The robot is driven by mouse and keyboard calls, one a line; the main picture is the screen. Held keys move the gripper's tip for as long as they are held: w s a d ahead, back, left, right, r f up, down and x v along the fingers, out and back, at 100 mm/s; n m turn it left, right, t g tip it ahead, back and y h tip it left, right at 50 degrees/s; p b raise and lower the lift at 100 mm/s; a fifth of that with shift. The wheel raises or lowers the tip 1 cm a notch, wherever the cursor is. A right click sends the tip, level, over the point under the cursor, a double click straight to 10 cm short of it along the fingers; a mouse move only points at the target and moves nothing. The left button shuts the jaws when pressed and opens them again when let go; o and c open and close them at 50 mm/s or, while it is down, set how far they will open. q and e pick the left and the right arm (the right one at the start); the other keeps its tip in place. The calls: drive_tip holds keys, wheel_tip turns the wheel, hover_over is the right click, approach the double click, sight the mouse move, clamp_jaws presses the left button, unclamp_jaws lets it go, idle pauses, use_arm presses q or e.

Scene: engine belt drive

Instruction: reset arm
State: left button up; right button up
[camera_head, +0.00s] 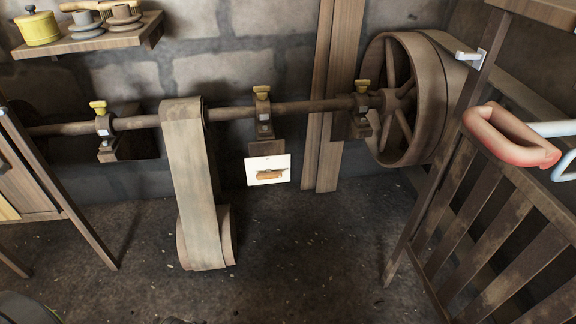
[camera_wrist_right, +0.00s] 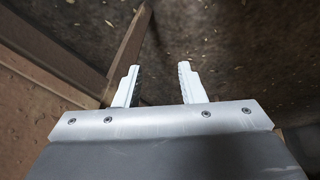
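My right gripper (camera_wrist_right: 159,68) shows in the right wrist view. Its two pale fingers stand apart with nothing between them, above a dark floor. A brown wooden post or rail lies to the left of the fingers, apart from them. My left gripper does not show in either view, and neither gripper shows clearly in the head view.
A line shaft (camera_head: 235,111) runs along the block wall, with a wide belt (camera_head: 190,170) and a large spoked wheel (camera_head: 388,100). A wooden railing (camera_head: 490,225) and a red loop-shaped thing (camera_head: 485,130) stand at right. A shelf (camera_head: 95,42) holds pots. The middle floor (camera_head: 300,260) is clear.

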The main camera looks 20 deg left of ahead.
use_arm(q)
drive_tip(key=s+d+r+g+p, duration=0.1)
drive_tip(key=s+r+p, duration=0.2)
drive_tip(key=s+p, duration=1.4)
drive_tip(key=p, duration=1)
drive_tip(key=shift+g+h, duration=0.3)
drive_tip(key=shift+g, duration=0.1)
use_arm(e)
drive_tip(key=s+a+r+g, duration=0.1)
drive_tip(key=s+r, duration=0.2)
drive_tip(key=s, duration=1.4)
drive_tip(key=shift+g+y, duration=0.3)
drive_tip(key=shift+g, duration=0.1)
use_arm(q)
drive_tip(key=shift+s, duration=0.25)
